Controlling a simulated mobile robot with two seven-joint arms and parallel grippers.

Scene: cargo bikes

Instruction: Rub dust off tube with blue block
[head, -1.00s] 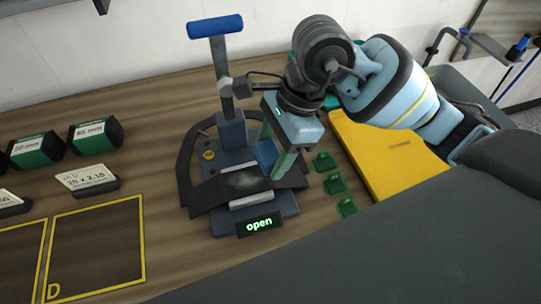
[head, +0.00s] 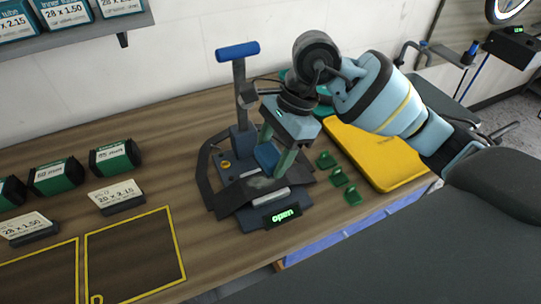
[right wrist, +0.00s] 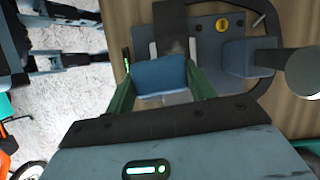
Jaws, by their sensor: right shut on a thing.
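My right gripper (head: 277,163) is shut on the blue block (head: 266,156) and holds it low over the dark tube (head: 230,199). The tube lies flat across the grey press base, with a pale dusty patch (head: 261,183) just in front of the block. In the right wrist view, the block (right wrist: 160,77) sits between the two green fingers, and part of the tube (right wrist: 172,28) shows beyond it. Whether the block touches the tube cannot be told. The block and fingers hide part of the tube. My left gripper is not in view.
The press (head: 238,138) has an upright post with a blue T-handle (head: 238,50) beside my gripper. A display (head: 282,216) reads "open". Small green clips (head: 338,176) and a yellow case (head: 375,150) lie to the right. Green boxes (head: 115,157) stand left.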

